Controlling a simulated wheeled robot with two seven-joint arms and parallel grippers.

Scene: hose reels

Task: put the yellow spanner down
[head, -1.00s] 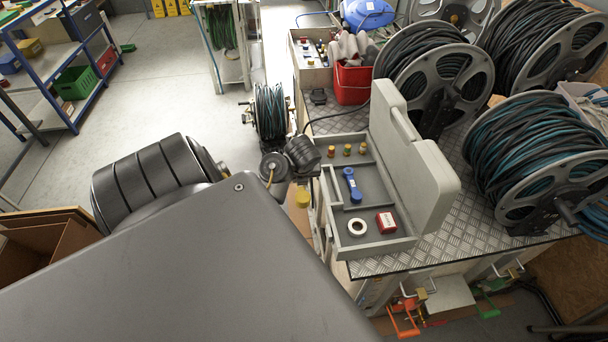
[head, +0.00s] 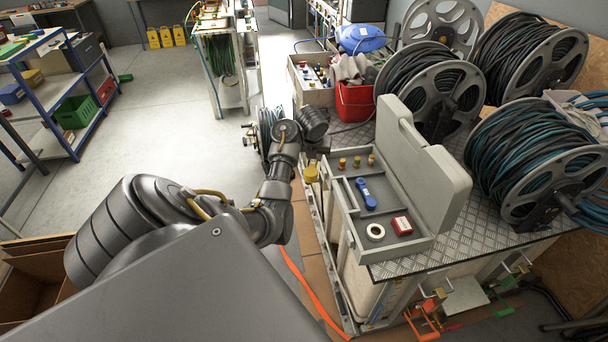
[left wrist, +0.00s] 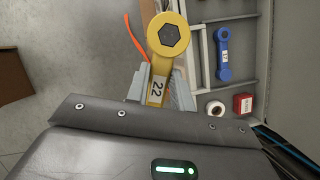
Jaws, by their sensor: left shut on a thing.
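My left gripper (left wrist: 155,86) is shut on the yellow spanner (left wrist: 168,35), marked 22, with its hexagonal ring end beyond the jaws. In the head view the spanner's yellow end (head: 311,173) shows just left of the open grey case (head: 352,222); the jaws are hard to make out there. The spanner is outside the case tray in both views. A blue spanner (head: 366,193) lies in the tray, and it also shows in the left wrist view (left wrist: 222,54). My right gripper is not in view.
The tray also holds a white tape roll (head: 375,232), a red box (head: 402,225) and several small fittings (head: 357,162). The case's raised lid (head: 430,165) stands on its right side. Hose reels (head: 535,150) and a red bucket (head: 354,102) stand on the chequer-plate bench (head: 470,232).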

